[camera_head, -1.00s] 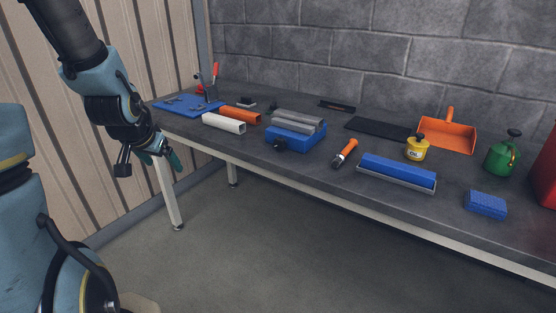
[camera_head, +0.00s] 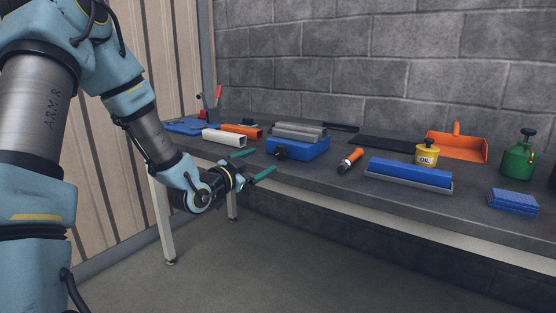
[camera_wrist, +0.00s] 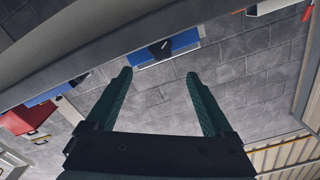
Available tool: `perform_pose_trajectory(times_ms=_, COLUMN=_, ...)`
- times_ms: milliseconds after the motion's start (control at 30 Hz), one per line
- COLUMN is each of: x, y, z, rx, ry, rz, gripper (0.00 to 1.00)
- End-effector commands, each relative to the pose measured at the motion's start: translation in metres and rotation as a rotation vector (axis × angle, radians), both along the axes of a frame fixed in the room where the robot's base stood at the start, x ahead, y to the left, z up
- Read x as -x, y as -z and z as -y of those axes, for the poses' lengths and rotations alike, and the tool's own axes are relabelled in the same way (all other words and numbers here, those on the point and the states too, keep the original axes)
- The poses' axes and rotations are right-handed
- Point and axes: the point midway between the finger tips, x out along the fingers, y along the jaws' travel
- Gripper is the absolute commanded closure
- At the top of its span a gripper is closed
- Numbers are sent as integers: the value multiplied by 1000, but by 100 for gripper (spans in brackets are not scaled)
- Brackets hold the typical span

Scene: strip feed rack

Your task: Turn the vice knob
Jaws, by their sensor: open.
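The blue vice (camera_head: 305,149) with grey jaws stands near the front edge of the bench. Its black knob (camera_head: 281,153) faces the front left. In the wrist view the blue vice (camera_wrist: 183,42) shows near the top, with the dark knob (camera_wrist: 160,49) on its face. My gripper (camera_head: 259,163) is open and empty, just left of the knob and in front of the bench edge in the head view. The two green fingers (camera_wrist: 157,82) point up towards the vice in the wrist view, apart from the knob.
A white channel (camera_head: 224,138) and an orange channel (camera_head: 240,131) lie left of the vice. An orange-handled tool (camera_head: 351,159) lies to its right, then a blue roller-like block (camera_head: 409,171), an oil can (camera_head: 427,154) and a blue sponge (camera_head: 513,201). The space before the bench is clear.

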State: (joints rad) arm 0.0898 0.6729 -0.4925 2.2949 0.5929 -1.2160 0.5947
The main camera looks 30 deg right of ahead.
Motion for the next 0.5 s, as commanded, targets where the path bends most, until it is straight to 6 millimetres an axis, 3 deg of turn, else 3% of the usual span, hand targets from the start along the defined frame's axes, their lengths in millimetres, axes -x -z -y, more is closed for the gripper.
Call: perform_pose_trajectory(times_ms=500, x=-41, y=-1, z=75, rx=-1, ry=-1, rz=-3, gripper=14)
